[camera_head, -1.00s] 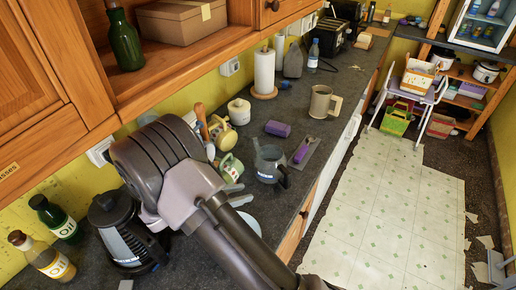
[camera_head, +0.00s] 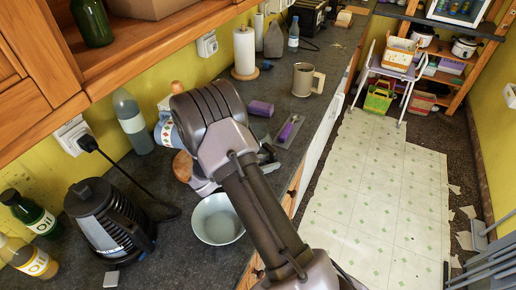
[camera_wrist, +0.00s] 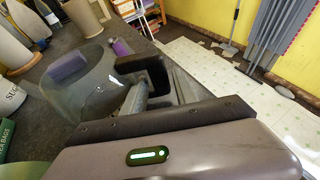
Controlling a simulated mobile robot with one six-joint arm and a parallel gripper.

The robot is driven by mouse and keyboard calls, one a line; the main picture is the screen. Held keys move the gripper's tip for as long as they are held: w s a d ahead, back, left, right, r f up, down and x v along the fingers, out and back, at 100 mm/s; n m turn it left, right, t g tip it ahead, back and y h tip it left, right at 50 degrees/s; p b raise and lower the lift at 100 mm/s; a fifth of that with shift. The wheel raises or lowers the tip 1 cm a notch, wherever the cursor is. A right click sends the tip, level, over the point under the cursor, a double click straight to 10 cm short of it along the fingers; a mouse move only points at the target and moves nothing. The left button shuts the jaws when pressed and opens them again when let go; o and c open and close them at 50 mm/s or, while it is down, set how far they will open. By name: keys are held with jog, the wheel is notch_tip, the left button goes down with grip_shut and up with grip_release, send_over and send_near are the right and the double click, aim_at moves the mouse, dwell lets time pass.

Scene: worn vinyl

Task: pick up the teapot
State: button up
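A see-through grey glass pot, which looks like the teapot (camera_wrist: 82,92), stands on the dark worktop in the wrist view. In the head view my arm hides most of it; a bit of its rim (camera_head: 261,128) seems to show. My gripper (camera_wrist: 163,88) is at the pot's right side, where a black part that looks like its handle shows close to the fingers. I cannot tell whether the fingers touch or surround it.
A purple block (camera_head: 261,108) and a purple-handled tool (camera_head: 287,131) lie beyond the pot. A beige mug (camera_head: 304,80) and a paper roll (camera_head: 244,53) stand farther back. A white bowl (camera_head: 217,219) and a black kettle (camera_head: 108,220) are nearer. The wooden cupboard overhangs at left.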

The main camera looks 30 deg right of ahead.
grip_shut()
dwell(1.3)
